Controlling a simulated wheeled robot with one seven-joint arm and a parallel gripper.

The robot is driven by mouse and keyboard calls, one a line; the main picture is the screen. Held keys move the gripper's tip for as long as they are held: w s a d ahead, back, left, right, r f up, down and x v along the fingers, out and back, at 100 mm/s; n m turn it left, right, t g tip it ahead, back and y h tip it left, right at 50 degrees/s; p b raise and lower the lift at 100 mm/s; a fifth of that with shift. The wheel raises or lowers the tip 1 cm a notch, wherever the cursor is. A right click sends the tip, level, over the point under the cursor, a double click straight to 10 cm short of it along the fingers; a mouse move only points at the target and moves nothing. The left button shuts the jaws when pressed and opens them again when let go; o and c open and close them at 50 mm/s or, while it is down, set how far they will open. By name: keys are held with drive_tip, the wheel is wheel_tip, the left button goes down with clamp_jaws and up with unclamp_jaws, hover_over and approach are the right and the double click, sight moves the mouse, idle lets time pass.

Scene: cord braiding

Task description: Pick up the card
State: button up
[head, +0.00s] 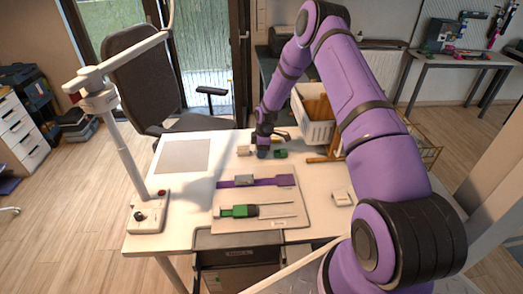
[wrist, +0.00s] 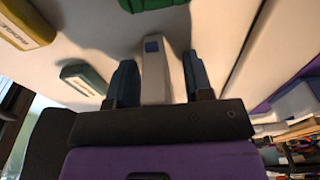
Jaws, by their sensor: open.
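My gripper (head: 262,150) is over the far part of the white table, pointing down, with its fingers apart. In the wrist view my gripper (wrist: 156,75) has a pale, narrow piece with a small blue square (wrist: 154,62) between its two dark fingers. A gap shows beside the piece, so it is not clamped. This piece may be the card; no label on it is readable. Its lower end is hidden behind the gripper body.
Near the gripper are a beige block (head: 243,150) and a green block (head: 281,154). A yellow labelled block (wrist: 24,24) lies upper left in the wrist view. A white crate (head: 316,132) stands right of the gripper. A board (head: 292,222) holds tools nearer the front.

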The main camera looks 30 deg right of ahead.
clamp_jaws()
drive_tip(key=shift+r, duration=0.1)
drive_tip(key=shift+r, duration=0.5)
wheel_tip(320, 180, up, 2)
drive_tip(key=shift+r, duration=0.1)
drive_tip(key=s+a, duration=0.2)
drive_tip(key=s, duration=0.3)
drive_tip(key=s+a+r, duration=0.1)
drive_tip(key=s+a, duration=0.1)
drive_tip(key=s, duration=0.3)
drive_tip(key=s+a, duration=0.2)
drive_tip(key=s, duration=0.2)
drive_tip(key=shift+s+r, duration=0.35)
drive_tip(key=shift+s, duration=0.05)
